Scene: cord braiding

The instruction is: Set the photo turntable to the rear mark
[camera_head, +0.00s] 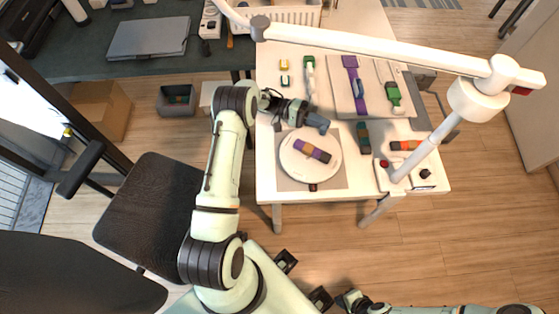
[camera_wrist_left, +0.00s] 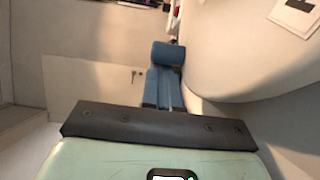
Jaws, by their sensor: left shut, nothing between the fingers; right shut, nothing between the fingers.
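The photo turntable (camera_head: 293,164) is a round white disc on a grey square base (camera_head: 334,180) near the table's front left. A purple and tan block (camera_head: 312,151) lies on the disc at a slant. A small dark red piece (camera_head: 313,187) sits at the disc's front edge. My left gripper (camera_head: 322,125) is shut and empty at the disc's rear edge; contact cannot be told. In the left wrist view its blue fingers (camera_wrist_left: 165,82) are together beside a large white curved surface (camera_wrist_left: 235,60), apparently the disc. My right gripper (camera_head: 343,300) is shut, low over the floor, away from the table.
A white lamp arm (camera_head: 380,46) crosses above the table (camera_head: 266,190). Purple and green cord pieces (camera_head: 351,80) lie on a board behind the turntable. A white box with a red button (camera_head: 384,164) stands at right. A dark green block (camera_head: 363,137) lies between.

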